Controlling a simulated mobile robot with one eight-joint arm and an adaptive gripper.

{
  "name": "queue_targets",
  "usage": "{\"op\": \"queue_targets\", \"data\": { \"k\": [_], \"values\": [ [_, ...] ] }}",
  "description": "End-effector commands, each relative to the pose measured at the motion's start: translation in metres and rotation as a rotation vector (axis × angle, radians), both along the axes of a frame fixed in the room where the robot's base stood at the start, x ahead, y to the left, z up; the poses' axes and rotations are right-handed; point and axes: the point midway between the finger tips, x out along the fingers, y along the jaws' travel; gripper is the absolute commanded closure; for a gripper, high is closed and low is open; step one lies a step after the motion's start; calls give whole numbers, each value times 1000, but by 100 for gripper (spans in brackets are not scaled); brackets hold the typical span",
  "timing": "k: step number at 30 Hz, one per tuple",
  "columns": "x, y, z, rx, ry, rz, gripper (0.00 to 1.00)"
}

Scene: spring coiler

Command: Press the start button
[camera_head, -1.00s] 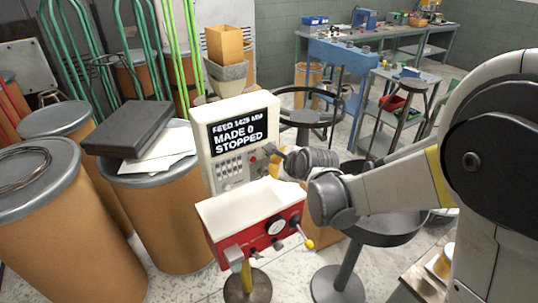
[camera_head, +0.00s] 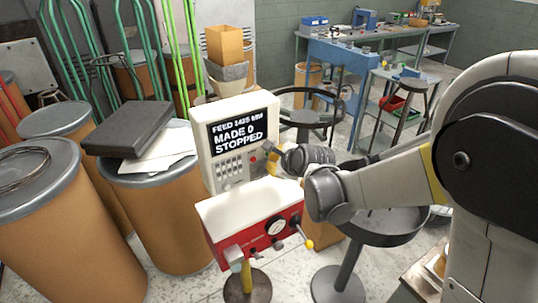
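The coiler's pale control box (camera_head: 204,165) stands left of centre. Its black screen (camera_head: 237,133) reads "FEED 1425 MM", "MADE 0", "STOPPED". Below the screen are rows of small keys (camera_head: 229,172) and a red button (camera_head: 253,160). I cannot make out a start button; part of the panel's right side is behind my gripper. My gripper (camera_head: 271,149) is at the panel's right edge, up and right of the red button. Its fingers are small and dark here, so I cannot tell whether they are open or touching the panel.
Brown drums (camera_head: 172,222) crowd the left. A round dark tray on a stand (camera_head: 385,230) is under my arm. Blue benches (camera_head: 345,55) stand behind.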

Motion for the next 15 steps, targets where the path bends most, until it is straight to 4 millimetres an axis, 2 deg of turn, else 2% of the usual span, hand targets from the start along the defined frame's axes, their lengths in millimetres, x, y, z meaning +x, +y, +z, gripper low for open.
{"op": "queue_targets", "data": {
  "k": [15],
  "values": [
    [4, 3, 0, 0, 0, 0, 100]
  ]
}}
